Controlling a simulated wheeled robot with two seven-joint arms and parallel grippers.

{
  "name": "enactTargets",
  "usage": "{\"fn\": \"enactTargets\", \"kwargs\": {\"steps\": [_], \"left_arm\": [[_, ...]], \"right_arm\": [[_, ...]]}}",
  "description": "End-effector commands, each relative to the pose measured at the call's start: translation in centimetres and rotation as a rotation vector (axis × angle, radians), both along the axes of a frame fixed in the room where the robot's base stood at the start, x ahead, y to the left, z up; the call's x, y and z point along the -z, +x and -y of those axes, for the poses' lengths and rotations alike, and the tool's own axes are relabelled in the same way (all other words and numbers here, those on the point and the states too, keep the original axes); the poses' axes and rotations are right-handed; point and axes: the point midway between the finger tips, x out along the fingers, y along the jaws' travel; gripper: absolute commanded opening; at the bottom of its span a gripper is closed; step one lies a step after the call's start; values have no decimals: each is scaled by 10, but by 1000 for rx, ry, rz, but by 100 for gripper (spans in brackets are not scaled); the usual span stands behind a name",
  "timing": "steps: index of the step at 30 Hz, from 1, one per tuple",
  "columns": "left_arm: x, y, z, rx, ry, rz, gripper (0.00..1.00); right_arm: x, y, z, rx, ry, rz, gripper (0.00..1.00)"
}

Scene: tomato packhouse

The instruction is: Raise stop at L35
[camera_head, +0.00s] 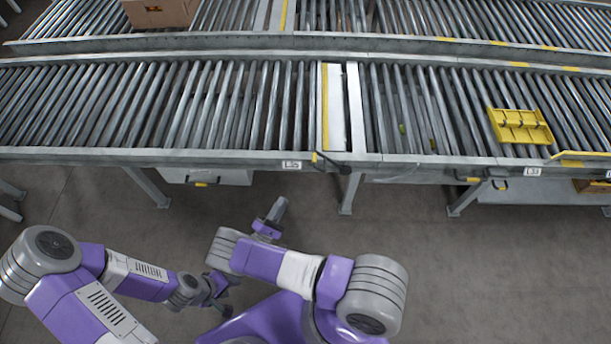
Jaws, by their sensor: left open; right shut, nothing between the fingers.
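A pale cross plate with a yellow edge (335,108) lies across the near roller conveyor, flat between the rollers. A black-and-yellow lever (325,160) sits at the near rail below it. A small white label (291,164) is on the rail just left of the lever; its text is too small to read surely. My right gripper (279,208) is shut and empty over the floor, short of the rail. My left gripper (222,294) is open and empty, lower and further left, well away from the conveyor.
A yellow slotted piece (520,126) lies on the rollers at right, near another white label (532,171). A cardboard box (160,13) stands on the far conveyor. Conveyor legs (349,194) stand below the rail. The grey floor at lower right is clear.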

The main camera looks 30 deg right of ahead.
Motion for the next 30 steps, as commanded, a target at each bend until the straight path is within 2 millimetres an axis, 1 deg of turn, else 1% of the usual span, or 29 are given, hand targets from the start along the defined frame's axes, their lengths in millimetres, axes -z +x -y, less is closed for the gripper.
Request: {"fn": "enactTargets", "kwargs": {"steps": [8, 11, 16, 26, 30], "left_arm": [[0, 0, 0, 0, 0, 0, 43], [0, 0, 0, 0, 0, 0, 43], [2, 0, 0, 0, 0, 0, 43], [11, 0, 0, 0, 0, 0, 43], [10, 0, 0, 0, 0, 0, 43]], "right_arm": [[-1, 0, 1, 4, 2, -2, 0], [-2, 3, 6, 6, 2, -3, 0], [-10, 14, 28, 10, 2, -1, 0], [-31, 47, 88, 12, 3, -2, 0], [-44, 40, 103, 9, 3, -5, 0]]}}
